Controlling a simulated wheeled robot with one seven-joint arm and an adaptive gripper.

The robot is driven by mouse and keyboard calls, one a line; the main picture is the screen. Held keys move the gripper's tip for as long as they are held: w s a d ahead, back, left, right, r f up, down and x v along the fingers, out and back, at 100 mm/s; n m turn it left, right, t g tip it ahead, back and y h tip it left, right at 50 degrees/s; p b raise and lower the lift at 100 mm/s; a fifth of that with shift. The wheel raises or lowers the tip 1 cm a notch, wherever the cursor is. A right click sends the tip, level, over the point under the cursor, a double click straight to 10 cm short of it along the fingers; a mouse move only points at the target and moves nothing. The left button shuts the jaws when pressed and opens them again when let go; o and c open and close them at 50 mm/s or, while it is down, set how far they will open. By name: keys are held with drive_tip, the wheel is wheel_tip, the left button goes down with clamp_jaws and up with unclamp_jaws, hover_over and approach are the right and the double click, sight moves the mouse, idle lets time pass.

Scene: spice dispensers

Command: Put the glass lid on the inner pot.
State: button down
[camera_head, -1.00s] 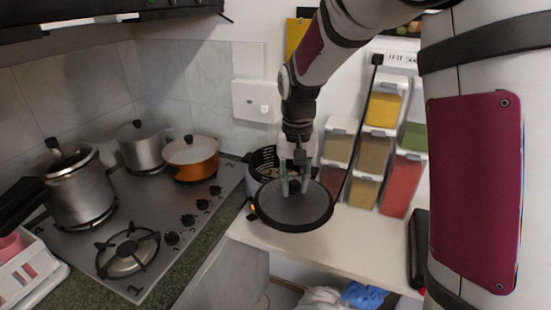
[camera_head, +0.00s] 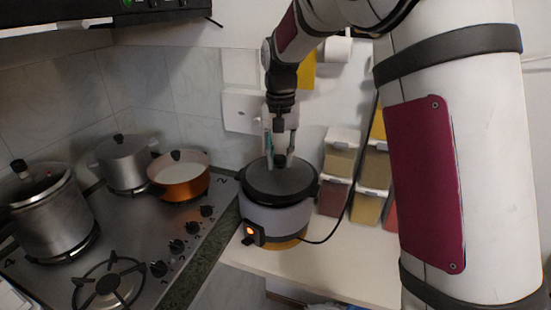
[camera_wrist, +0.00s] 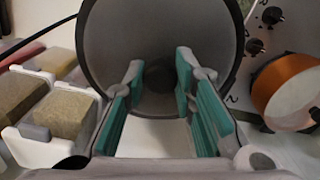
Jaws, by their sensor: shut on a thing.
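The glass lid (camera_head: 290,184) is a dark grey disc with a black rim. It lies level over the mouth of the round cooker (camera_head: 275,220), whose inner pot is hidden beneath it. I cannot tell whether the lid rests fully on the rim or sits slightly above it. My gripper (camera_head: 279,157) points down, with its fingers closed around the knob at the lid's centre. In the wrist view the lid (camera_wrist: 115,50) fills the top middle, with the knob (camera_wrist: 159,74) between the teal-padded fingertips of my gripper (camera_wrist: 158,85).
The cooker stands on a pale counter (camera_head: 330,270) with an orange lamp lit and a cable to its right. Spice dispensers (camera_head: 340,160) hang behind on the right. To the left are the stove (camera_head: 140,235), an orange pot (camera_head: 180,182) and two steel pots (camera_head: 125,165).

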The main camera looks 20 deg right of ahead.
sight(276, 158)
drive_tip(key=w, duration=0.5)
drive_tip(key=shift+d+f, duration=0.25)
drive_tip(key=shift+d, duration=0.05)
drive_tip(key=shift+w+f, duration=0.2)
drive_tip(key=shift+w, duration=0.05)
drive_tip(key=shift+f+p, duration=0.65)
drive_tip(key=shift+f, duration=0.95)
drive_tip(key=c, duration=1.3)
unclamp_jaws()
